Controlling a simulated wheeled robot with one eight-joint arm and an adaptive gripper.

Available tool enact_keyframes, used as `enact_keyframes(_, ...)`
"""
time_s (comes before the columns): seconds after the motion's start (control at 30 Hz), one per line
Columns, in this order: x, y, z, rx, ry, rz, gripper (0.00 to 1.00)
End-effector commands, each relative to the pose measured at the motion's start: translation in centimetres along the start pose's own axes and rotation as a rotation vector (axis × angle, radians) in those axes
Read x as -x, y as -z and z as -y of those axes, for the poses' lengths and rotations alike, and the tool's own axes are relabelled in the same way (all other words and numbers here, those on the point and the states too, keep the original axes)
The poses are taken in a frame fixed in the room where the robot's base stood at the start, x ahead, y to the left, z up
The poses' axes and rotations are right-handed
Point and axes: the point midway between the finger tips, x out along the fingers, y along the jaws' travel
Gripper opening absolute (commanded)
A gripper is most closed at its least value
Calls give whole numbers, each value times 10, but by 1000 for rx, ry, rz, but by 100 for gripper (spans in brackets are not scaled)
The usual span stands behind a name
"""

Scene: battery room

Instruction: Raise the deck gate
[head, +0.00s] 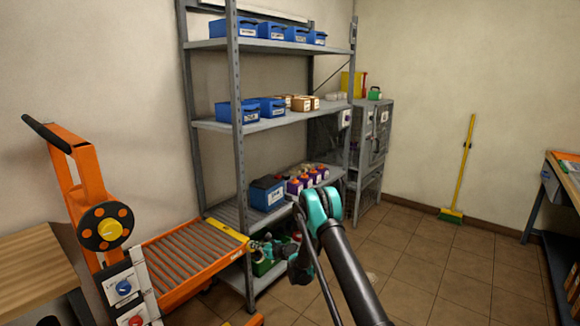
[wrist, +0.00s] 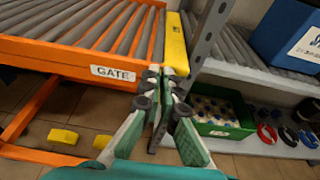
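The deck gate (wrist: 176,45) is a yellow bar along the right end of the orange roller deck (wrist: 60,52). A white GATE label (wrist: 113,73) is on the deck's orange side rail. In the head view the yellow gate (head: 227,231) lies low, about level with the rollers. My gripper (wrist: 163,76) is at the near end of the gate, its fingertips close together just below and beside the yellow end. Whether they touch or hold it is unclear. In the head view my gripper (head: 262,249) is small and partly hidden by my arm.
A grey metal shelf (head: 240,160) stands right beside the deck's gate end, its post close to my gripper. Blue battery boxes (head: 267,193) and a green crate (wrist: 219,117) sit on it. Open tiled floor (head: 410,265) lies to the right.

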Motion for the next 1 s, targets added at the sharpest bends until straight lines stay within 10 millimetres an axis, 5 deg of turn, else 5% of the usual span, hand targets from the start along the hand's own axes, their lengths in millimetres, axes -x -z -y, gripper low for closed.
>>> enact_keyframes(0.73, 2, -6, -4, 1, -3, -2, 0)
enact_keyframes(1.0, 27, 0, -4, 1, -1, -1, 0)
